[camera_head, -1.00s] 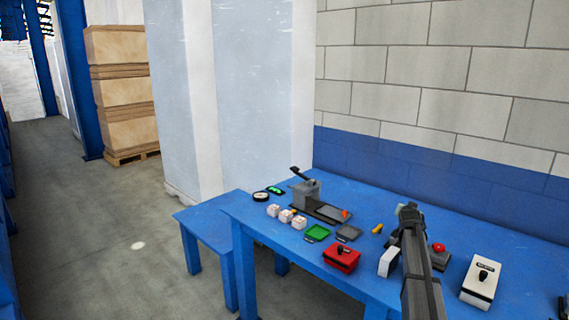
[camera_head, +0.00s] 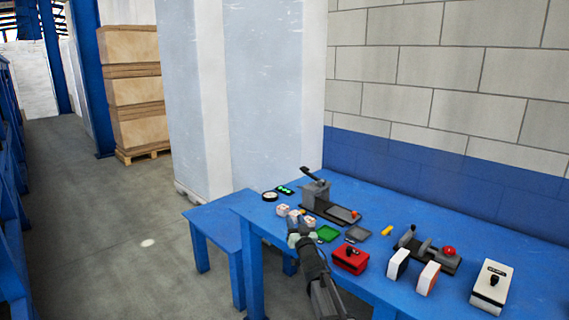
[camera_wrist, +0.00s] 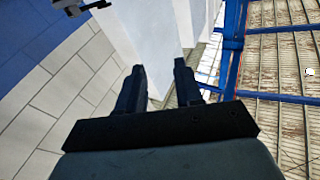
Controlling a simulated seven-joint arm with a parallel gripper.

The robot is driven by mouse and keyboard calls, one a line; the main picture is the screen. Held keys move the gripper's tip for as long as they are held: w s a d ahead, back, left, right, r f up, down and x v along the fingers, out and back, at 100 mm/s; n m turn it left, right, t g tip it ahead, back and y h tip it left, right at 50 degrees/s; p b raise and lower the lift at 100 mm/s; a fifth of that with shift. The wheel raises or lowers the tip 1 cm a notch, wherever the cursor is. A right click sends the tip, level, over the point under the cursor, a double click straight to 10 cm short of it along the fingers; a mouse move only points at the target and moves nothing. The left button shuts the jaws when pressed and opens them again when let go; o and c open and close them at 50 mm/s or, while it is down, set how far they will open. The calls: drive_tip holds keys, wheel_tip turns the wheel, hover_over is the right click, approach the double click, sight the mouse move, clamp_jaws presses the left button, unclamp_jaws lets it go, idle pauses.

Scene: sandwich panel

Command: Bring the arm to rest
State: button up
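My gripper (camera_head: 300,238) is at the front left edge of the blue table (camera_head: 265,215) in the head view, with my arm coming up from the bottom of the picture. It overlaps the view of the small white blocks there; I cannot tell its exact height. In the wrist view its two dark fingers (camera_wrist: 160,68) stand apart with nothing between them. Beyond them show wall, white panels and roof, so the fingers point away from the tabletop.
Two white-faced blocks (camera_head: 398,263) stand near a device with a red button (camera_head: 449,251). The floor at left is clear.

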drive_tip(key=s+d+f+g+h, duration=0.1)
drive_tip(key=s+f+g, duration=0.15)
drive_tip(key=f, duration=0.55)
drive_tip(key=s+d+f+m+g+h, duration=0.1)
drive_tip(key=s+d+f+h, duration=0.15)
drive_tip(key=f, duration=0.55)
drive_tip(key=s+d+f+g+h, duration=0.15)
drive_tip(key=s+f, duration=0.25)
drive_tip(key=f, duration=0.4)
drive_tip(key=s+d+f+m+g+h, duration=0.1)
drive_tip(key=s+d+f+g, duration=0.25)
drive_tip(key=s+f, duration=0.5)
drive_tip(key=s+d+f+g, duration=0.2)
drive_tip(key=s+f+g, duration=0.2)
drive_tip(key=s+f, duration=0.45)
drive_tip(key=s+d+f+g, duration=0.1)
drive_tip(key=s+f+g, duration=0.4)
drive_tip(key=s, duration=0.6)
drive_tip(key=s+d+f+g, duration=0.2)
drive_tip(key=s+f+g, duration=0.1)
drive_tip(key=s+f, duration=0.55)
drive_tip(key=s+r+g, duration=0.1)
drive_tip(key=s+g, duration=0.5)
drive_tip(key=s, duration=1.5)
drive_tip(key=shift+s+a+y, duration=0.15)
drive_tip(key=shift+s+y, duration=0.15)
drive_tip(key=shift+s, duration=0.05)
